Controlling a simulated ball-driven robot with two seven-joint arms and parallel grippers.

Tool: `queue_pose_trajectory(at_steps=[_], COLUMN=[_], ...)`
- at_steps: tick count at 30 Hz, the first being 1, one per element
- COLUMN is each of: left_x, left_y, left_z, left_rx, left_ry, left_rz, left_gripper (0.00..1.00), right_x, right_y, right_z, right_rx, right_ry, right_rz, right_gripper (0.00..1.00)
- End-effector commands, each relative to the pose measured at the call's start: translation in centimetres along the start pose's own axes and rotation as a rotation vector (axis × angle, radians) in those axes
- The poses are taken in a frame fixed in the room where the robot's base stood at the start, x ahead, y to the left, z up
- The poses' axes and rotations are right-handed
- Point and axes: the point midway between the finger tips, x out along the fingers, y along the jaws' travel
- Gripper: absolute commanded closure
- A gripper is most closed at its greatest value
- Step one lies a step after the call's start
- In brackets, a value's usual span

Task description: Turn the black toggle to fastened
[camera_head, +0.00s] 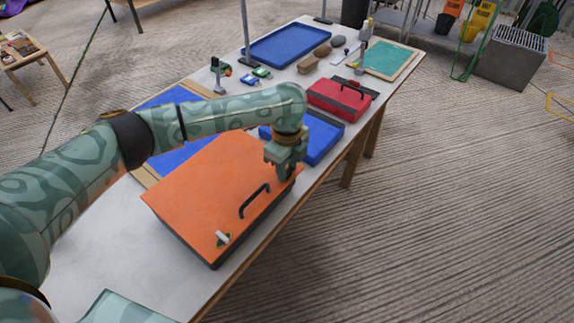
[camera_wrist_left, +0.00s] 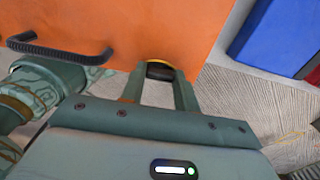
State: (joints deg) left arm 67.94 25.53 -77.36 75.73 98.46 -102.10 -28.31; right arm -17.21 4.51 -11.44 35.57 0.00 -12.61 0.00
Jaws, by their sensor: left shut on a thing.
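The orange case (camera_head: 205,185) lies closed on the long table, with a black handle (camera_head: 254,201) on its lid near the front edge. A white toggle (camera_head: 222,238) on a brass-coloured plate is at the lid's near corner. My left gripper (camera_head: 284,172) points down at the lid's far right corner. In the left wrist view its fingers (camera_wrist_left: 160,92) are shut on the black toggle (camera_wrist_left: 160,70), which sits on a yellow plate at the case's edge. The toggle is hidden in the head view, and its exact turn is hard to tell. My right gripper is out of view.
A blue case (camera_head: 318,140) stands just beyond the orange one, then a red case (camera_head: 340,98). A blue tray (camera_head: 287,44) and small items are further back. The table edge runs close along the right, with open floor beyond.

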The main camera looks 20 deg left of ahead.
Motion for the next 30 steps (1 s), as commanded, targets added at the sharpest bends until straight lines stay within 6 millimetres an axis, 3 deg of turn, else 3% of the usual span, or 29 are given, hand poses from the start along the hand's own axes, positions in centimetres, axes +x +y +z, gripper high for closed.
queue_pose_trajectory(at_steps=[8, 18, 30], left_x=[-0.8, -0.7, -0.3], left_y=[0.1, 0.2, 0.2], left_z=[-0.1, -0.1, -0.1], left_rx=[-0.139, -0.448, -0.828], left_ry=[0.0, 0.0, 0.0], left_rz=[0.001, 0.004, 0.005], left_gripper=[0.92, 0.92, 0.92], right_x=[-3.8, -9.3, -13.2], right_y=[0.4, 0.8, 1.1], right_z=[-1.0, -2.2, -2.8], right_rx=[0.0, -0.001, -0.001], right_ry=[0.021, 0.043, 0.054], right_rz=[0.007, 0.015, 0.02], right_gripper=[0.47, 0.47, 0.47])
